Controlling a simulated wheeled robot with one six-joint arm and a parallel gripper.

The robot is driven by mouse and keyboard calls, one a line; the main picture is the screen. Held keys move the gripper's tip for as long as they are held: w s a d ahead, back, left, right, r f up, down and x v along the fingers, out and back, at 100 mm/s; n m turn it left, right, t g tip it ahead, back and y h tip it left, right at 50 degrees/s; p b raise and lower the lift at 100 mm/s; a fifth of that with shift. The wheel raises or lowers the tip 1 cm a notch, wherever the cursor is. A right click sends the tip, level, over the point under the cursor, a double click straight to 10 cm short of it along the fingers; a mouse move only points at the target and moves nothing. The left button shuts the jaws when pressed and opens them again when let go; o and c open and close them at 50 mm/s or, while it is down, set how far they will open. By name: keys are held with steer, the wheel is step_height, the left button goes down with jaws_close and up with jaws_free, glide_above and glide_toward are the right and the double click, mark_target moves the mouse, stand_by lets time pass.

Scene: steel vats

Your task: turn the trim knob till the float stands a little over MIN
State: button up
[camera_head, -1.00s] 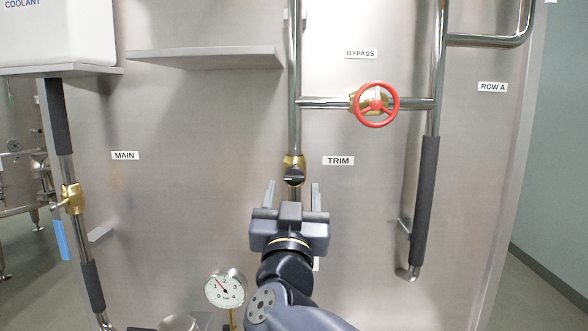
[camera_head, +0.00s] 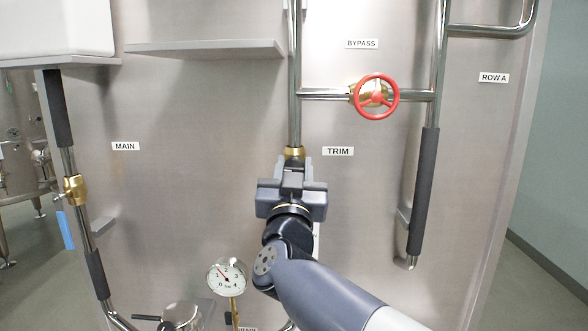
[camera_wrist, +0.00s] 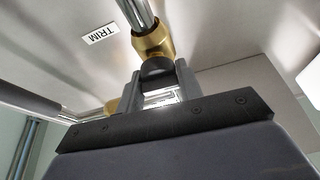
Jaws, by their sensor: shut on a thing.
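The black trim knob (camera_wrist: 157,68) sits on a brass valve body (camera_wrist: 152,42) under a steel pipe, beside the TRIM label (camera_head: 338,151). My gripper (camera_head: 292,164) is up at the valve and shut on the knob. In the wrist view, its two grey fingers (camera_wrist: 160,74) stand on either side of the knob. In the head view the gripper hides the knob, and only the brass valve body (camera_head: 294,152) shows above it. I cannot make out the float or the MIN mark in either view.
A red bypass handwheel (camera_head: 377,96) is at the upper right of the gripper. A grey-sleeved pipe (camera_head: 424,190) runs down at the right. A dial gauge (camera_head: 227,277) stands at the lower left. A steel shelf (camera_head: 205,48) juts out at the upper left.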

steer(key=c, duration=0.4)
steer(key=shift+o, duration=0.2)
steer(key=m+h+b, duration=0.1)
steer(key=m+h, duration=0.1)
steer(key=m, duration=0.1)
steer(key=shift+f, duration=0.1)
steer(key=shift+m+g+h, duration=0.5)
steer(key=shift+m+h, duration=0.2)
steer(key=shift+m, duration=1.1)
steer(key=o, duration=1)
steer(key=shift+s, duration=0.1)
